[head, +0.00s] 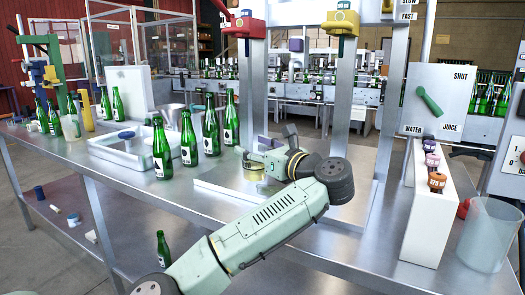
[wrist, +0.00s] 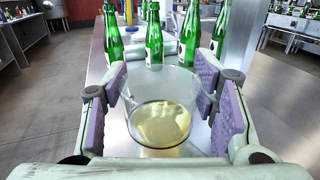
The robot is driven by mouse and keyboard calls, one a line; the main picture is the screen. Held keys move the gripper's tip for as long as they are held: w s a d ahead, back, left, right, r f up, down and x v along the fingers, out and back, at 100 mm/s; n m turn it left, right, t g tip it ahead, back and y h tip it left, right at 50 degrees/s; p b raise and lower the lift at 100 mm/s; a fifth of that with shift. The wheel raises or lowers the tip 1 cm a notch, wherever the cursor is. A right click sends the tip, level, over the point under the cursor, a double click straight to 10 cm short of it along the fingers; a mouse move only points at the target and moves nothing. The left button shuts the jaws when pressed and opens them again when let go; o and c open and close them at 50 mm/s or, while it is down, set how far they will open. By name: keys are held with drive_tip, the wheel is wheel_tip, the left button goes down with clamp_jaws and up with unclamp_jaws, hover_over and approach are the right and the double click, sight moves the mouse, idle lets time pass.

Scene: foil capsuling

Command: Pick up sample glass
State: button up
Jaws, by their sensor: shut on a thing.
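The sample glass (wrist: 160,122) is a clear, wide-mouthed glass with pale yellow liquid in the bottom. In the wrist view it stands between the purple pads of my gripper (wrist: 161,88), which is shut on it from both sides. In the head view the glass (head: 252,168) shows partly beside my gripper (head: 266,152), just above or on the steel table; I cannot tell whether its base touches. Part of its side is hidden by my fingers and wrist.
Several green bottles (head: 161,150) stand left of my gripper, near a white tray (head: 118,152). A steel post (head: 344,100) rises close behind my wrist. A white rack with small caps (head: 428,215) and a clear beaker (head: 487,235) stand at the right. The front table edge is clear.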

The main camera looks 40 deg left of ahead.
drive_tip(key=shift+s+r, duration=0.1)
drive_tip(key=shift+s, duration=0.9)
drive_tip(key=shift+s, duration=0.1)
idle(0.7)
